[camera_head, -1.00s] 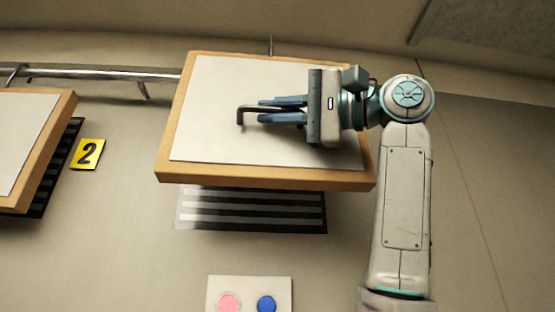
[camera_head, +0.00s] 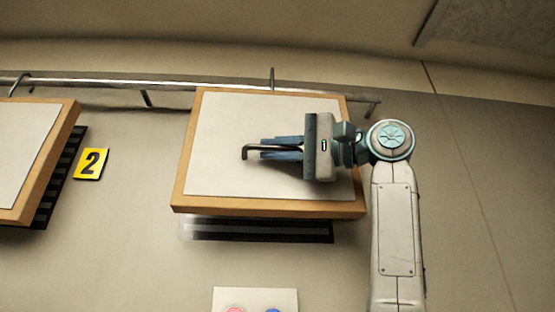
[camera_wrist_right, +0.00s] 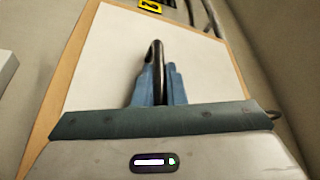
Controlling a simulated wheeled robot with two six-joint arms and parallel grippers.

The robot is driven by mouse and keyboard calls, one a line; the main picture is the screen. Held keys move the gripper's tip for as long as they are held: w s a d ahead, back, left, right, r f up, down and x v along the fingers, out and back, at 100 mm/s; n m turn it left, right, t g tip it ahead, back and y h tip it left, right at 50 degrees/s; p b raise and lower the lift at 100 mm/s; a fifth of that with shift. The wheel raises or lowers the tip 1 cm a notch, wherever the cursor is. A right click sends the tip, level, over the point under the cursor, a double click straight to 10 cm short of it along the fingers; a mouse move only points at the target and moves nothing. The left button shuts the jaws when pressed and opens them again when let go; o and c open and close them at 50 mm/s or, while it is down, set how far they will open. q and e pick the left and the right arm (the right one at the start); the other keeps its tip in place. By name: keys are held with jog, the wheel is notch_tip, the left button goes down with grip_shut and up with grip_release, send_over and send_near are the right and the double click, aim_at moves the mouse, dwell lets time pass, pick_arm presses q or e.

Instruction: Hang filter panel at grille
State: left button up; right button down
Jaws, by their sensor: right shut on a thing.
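The filter panel (camera_head: 230,130), a white sheet in a wooden frame, is in the middle of the head view. My right gripper (camera_head: 262,149) is shut on the dark handle on its front; the handle also shows between the blue fingers in the right wrist view (camera_wrist_right: 156,60). A hook (camera_head: 272,78) stands up at the panel's top edge, close to the metal rail (camera_head: 110,87); I cannot tell whether it is over the rail. The dark striped grille (camera_head: 260,232) shows below the panel, which hides the rest of it. My left gripper is not in view.
Another wood-framed panel (camera_head: 30,160) is at the left, before its own dark grille, with a yellow "2" sign (camera_head: 91,164) beside it. A plate (camera_head: 255,298) with a pink and a blue button is at the bottom. The wall at right is clear.

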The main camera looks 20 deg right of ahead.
aim_at(268, 173)
jog(key=shift+w+d+f+b, duration=0.2)
jog(key=shift+w+f+b, duration=0.4)
jog(key=shift+f, duration=0.2)
jog(key=shift+w+d+f+b, duration=0.15)
jog(key=shift+w+f+b, duration=0.35)
jog(key=shift+w+f, duration=0.25)
jog(key=c, duration=1.4)
grip_release()
jog(key=shift+s, duration=0.1)
jog(key=shift+s+d+f+b, duration=0.15)
jog(key=shift+d+f+b, duration=0.05)
jog(key=shift+d+b, duration=0.1)
jog(key=b+v, duration=0.4)
jog(key=v, duration=0.6)
